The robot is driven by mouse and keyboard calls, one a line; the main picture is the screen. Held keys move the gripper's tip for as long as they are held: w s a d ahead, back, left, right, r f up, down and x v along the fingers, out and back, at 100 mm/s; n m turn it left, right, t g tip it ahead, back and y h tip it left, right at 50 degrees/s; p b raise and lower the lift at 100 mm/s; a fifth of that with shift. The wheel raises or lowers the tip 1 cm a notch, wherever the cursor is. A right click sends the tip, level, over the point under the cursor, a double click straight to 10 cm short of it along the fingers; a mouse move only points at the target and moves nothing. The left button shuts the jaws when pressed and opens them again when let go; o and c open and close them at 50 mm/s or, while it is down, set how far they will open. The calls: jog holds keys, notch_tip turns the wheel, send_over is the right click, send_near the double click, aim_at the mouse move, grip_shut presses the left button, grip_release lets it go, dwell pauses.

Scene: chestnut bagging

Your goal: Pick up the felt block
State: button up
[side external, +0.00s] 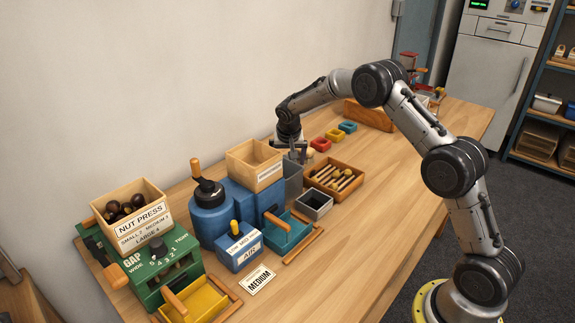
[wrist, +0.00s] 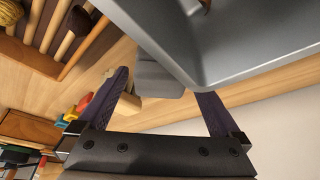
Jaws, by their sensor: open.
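My gripper (side external: 291,147) hangs over the table behind the grey metal bin (side external: 294,183), beside the light wooden box. In the wrist view its two dark fingers (wrist: 163,88) are spread apart. A small grey block (wrist: 157,77), which looks like the felt block, shows between and beyond the fingers, partly behind a large grey metal edge (wrist: 230,45). A pale wooden piece (wrist: 127,108) sits close by the left finger. I cannot tell how far the grey block is from the fingers, and I cannot make it out in the side view.
A wooden tray of brushes or tools (side external: 350,186) lies right of the bin, with a small grey box (side external: 315,209) before it.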

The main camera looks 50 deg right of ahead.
jog(key=c, duration=1.5)
jog(key=shift+r, duration=0.1)
jog(key=shift+r, duration=0.1)
jog(key=shift+r, duration=0.65)
jog(key=s+a+r, duration=0.1)
jog(key=s+r, duration=0.2)
jog(key=s, duration=0.1)
jog(key=s+a+r, duration=0.1)
jog(key=s+r, duration=0.3)
jog(key=s, duration=0.1)
jog(key=s+a+r, duration=0.1)
jog(key=s+r, duration=0.3)
jog(key=shift+s+a+r, duration=0.2)
jog(key=shift+s+a, duration=0.05)
jog(key=shift+a, duration=0.15)
